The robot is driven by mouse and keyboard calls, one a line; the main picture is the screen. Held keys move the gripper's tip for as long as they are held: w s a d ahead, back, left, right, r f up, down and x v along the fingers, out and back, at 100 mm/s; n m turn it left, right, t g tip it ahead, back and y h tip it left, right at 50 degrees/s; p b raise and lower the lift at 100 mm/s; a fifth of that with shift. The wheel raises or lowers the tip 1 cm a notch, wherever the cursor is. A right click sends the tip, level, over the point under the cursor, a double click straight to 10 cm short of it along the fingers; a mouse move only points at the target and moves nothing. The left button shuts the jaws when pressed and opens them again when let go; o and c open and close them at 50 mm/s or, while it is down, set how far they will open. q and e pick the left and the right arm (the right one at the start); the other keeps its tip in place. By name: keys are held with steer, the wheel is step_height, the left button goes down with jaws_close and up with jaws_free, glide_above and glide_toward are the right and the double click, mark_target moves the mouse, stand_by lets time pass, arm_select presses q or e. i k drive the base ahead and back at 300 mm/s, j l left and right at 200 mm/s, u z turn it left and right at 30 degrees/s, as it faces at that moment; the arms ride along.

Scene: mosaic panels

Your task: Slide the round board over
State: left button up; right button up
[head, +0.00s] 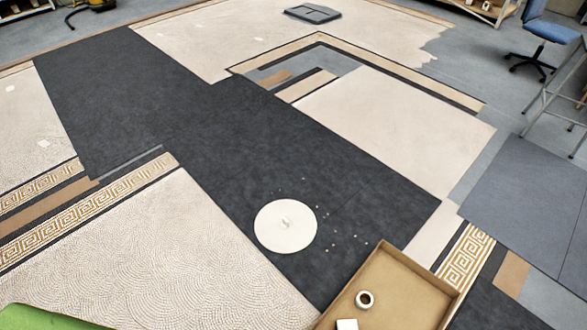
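The round board (285,227) is a flat cream disc in the head view, right of the lower middle. It lies on the dark grey strip of floor between the pale mosaic panels. Neither of my grippers shows in the view, and nothing is touching the board from above.
Small pale bits (333,236) lie scattered right of the board. A green sheet (40,318) lies lower left. The dark strip beyond the board is clear.

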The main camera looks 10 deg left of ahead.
mark_target(284, 226)
steer(key=k, duration=0.55)
steer(key=k+z, duration=0.1)
steer(key=z, duration=1.5)
steer(key=j+z, duration=0.15)
steer(key=j, duration=0.3)
steer(key=j+z, duration=0.15)
steer(key=j, duration=0.35)
steer(key=k+j+z, duration=0.15)
steer(key=j, duration=0.3)
steer(key=j+z, duration=0.15)
steer(key=j, duration=0.3)
steer(key=k+j+z, duration=0.15)
steer(key=j, duration=0.3)
